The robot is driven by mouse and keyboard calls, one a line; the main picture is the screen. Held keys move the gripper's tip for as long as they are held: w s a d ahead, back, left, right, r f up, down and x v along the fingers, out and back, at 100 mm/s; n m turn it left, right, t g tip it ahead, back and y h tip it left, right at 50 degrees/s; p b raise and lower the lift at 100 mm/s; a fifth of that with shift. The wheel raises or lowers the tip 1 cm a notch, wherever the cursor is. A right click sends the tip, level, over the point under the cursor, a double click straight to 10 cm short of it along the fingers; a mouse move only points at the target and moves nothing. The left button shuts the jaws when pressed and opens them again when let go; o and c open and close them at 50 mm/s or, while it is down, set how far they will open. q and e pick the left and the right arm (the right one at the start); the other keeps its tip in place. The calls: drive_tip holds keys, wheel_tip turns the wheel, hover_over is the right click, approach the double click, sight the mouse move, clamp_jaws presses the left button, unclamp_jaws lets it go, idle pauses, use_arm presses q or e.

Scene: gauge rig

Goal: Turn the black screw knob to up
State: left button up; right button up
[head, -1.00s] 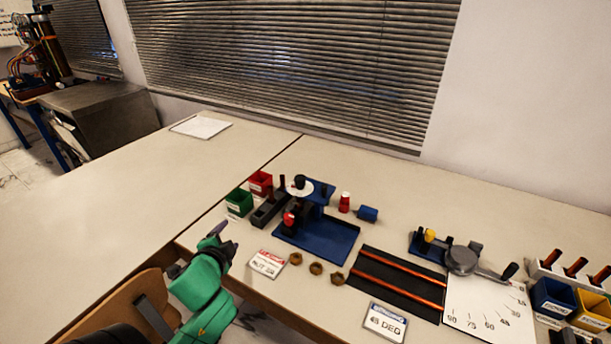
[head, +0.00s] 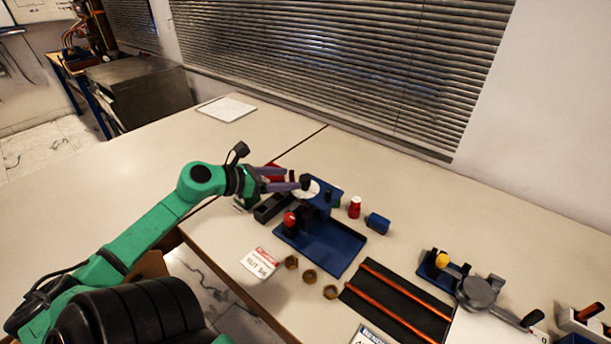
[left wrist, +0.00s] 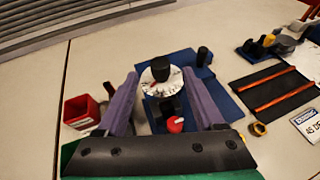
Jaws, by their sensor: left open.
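The black screw knob (head: 306,181) stands on a round white dial (head: 313,192) at the back of the blue rig (head: 322,247). In the left wrist view the knob (left wrist: 160,68) rises over the dial, which carries dark marks and a red mark. My left gripper (head: 291,179) is open, its purple fingers pointing at the knob from the left. In the left wrist view one finger is on each side of the knob with gaps between; whether the tips reach it I cannot tell. My right gripper is out of view.
A red bin (left wrist: 82,111) and a dark block (head: 270,208) are left of the rig. Several brass nuts (head: 309,275) and a sign (head: 259,263) lie in front. The left table is mostly clear.

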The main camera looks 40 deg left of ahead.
sight(304, 178)
use_arm(q)
drive_tip(key=x, duration=0.7)
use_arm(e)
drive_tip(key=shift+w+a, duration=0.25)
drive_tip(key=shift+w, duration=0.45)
